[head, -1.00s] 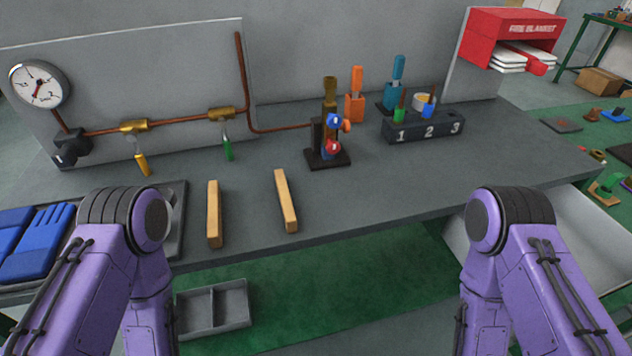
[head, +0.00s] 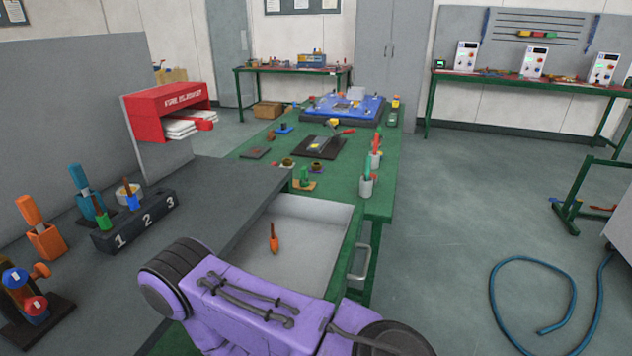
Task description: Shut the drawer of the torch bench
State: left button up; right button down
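The torch bench's drawer (head: 312,214) stands pulled out at the bench's right end. Its pale grey inside is open to view, and an orange-handled tool (head: 273,238) lies in it. A metal bar handle (head: 362,262) is on the drawer's green front, facing right. The torch bench top (head: 225,190) is dark grey. One purple arm of mine crosses the bottom of the view and hides the drawer's near part. Neither gripper shows in the head view.
A green table (head: 330,187) with tools and cups stands behind the drawer. A red fire blanket box (head: 170,110) and a numbered holder (head: 133,222) are at the left. Grey floor (head: 440,250) is free right of the handle. A blue hose (head: 497,285) lies farther right.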

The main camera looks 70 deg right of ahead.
aim_at(319, 239)
jog(key=u, duration=0.4)
jog(key=k, duration=1.3)
jog(key=z, duration=1.45)
jog(key=i, duration=0.5)
jog(key=z, duration=0.05)
